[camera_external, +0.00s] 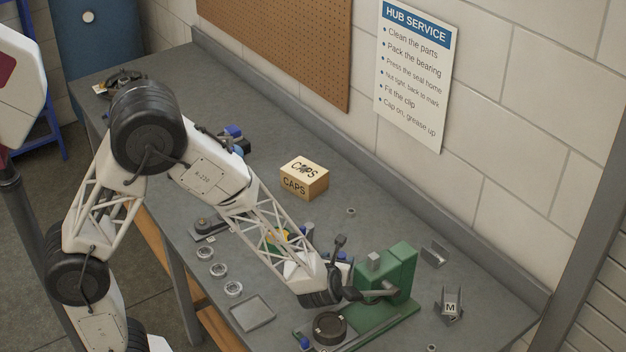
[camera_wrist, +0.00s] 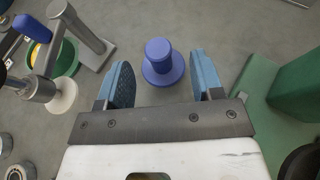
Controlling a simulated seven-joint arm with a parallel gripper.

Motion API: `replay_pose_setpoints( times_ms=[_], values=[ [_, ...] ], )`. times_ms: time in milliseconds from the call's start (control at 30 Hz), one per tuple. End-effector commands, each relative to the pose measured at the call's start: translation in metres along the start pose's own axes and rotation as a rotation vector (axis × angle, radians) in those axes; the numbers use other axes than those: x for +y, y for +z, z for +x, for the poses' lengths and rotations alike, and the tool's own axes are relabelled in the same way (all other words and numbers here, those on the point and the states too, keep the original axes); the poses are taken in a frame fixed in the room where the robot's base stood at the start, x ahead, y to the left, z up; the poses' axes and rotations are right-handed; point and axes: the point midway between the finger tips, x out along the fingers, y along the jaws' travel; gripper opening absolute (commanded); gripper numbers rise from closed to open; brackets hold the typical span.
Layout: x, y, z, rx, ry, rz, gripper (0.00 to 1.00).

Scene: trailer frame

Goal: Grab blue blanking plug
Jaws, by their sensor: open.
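The blue blanking plug (camera_wrist: 161,65) stands on the grey bench in the wrist view, a round knob on a wider flange, violet-blue. My gripper (camera_wrist: 158,68) is open, with one blue-padded finger to the left of the plug and one to the right. Gaps show between the plug and both fingers, and nothing is held. Whether the fingertips are down at the plug's height I cannot tell. In the external view my wrist and forearm hide the fingers, and I cannot make out the plug.
The green press (camera_external: 387,287) stands close to the right of my wrist; its green body (camera_wrist: 285,85) shows in the wrist view. A blue-handled metal tool (camera_wrist: 70,40) and a white disc (camera_wrist: 63,97) lie left of the fingers. A CAPS box (camera_external: 304,179) sits further back.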

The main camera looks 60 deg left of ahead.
Motion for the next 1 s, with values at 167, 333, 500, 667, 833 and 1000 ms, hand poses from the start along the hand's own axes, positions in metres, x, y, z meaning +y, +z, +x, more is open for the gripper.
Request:
replay_pose_setpoints(
  times_ms=[167,333,500,667,833,1000],
  values=[
    [0.0,0.001,0.008,-0.001,0.0,-0.001,0.61],
    [0.0,0.001,0.008,-0.001,0.0,-0.001,0.61],
    [0.0,0.001,0.009,-0.001,0.0,-0.001,0.61],
    [0.0,0.001,0.016,0.0,0.001,-0.001,0.61],
    [0.002,0.002,0.031,-0.001,0.002,-0.002,0.61],
    [0.002,0.002,0.048,0.0,0.002,0.0,0.61]
  ],
)
